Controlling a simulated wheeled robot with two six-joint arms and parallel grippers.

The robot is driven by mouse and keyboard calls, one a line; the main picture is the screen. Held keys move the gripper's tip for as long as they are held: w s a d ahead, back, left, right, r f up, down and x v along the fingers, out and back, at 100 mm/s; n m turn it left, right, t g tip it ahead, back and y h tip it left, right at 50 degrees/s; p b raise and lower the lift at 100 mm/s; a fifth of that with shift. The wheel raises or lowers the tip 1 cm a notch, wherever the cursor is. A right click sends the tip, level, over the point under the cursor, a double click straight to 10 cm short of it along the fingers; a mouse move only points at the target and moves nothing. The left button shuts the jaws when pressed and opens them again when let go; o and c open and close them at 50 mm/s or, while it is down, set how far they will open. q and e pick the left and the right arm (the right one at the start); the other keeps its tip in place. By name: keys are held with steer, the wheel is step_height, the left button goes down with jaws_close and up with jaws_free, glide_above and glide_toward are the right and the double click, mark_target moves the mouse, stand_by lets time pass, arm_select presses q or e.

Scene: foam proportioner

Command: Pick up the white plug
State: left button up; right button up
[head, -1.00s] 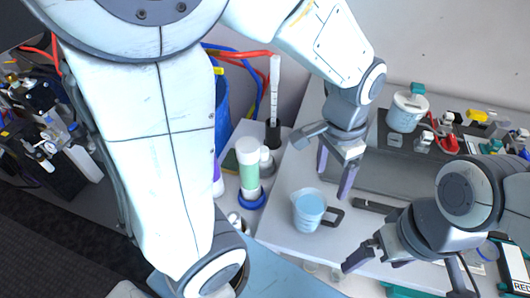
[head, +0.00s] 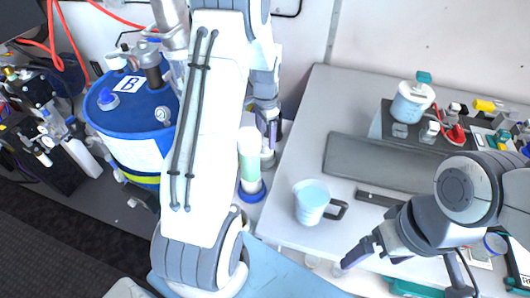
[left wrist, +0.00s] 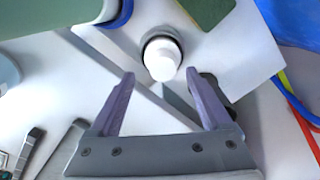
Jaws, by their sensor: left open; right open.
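A white round-topped piece, seemingly the white plug (left wrist: 162,57), sits in a dark grey ring in the left wrist view. It shows beyond and between my left fingertips, with clear space to each side. In the head view a small white-and-grey piece (head: 267,157), probably the same one, stands beside a green tube with a white cap. My left gripper (head: 268,128) is just above it, open and empty, partly behind my arm; it also shows in the left wrist view (left wrist: 160,75). My right gripper (head: 372,258) is open and empty by the table's front edge.
The green tube (head: 250,165) stands in a blue base. A pitcher of light blue liquid (head: 311,202) is on the grey table (head: 300,130). A blue drum marked B (head: 140,140) stands left. A white lidded pot (head: 412,103) and small parts are at the back right.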

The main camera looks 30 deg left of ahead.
mark_target(264, 142)
arm_select(q)
steer(key=f, duration=0.1)
steer(key=f+p, duration=0.1)
steer(key=f, duration=0.2)
steer(key=shift+a+f, duration=0.25)
steer(key=shift+f, duration=0.15)
jaws_close()
steer(key=shift+r, duration=0.1)
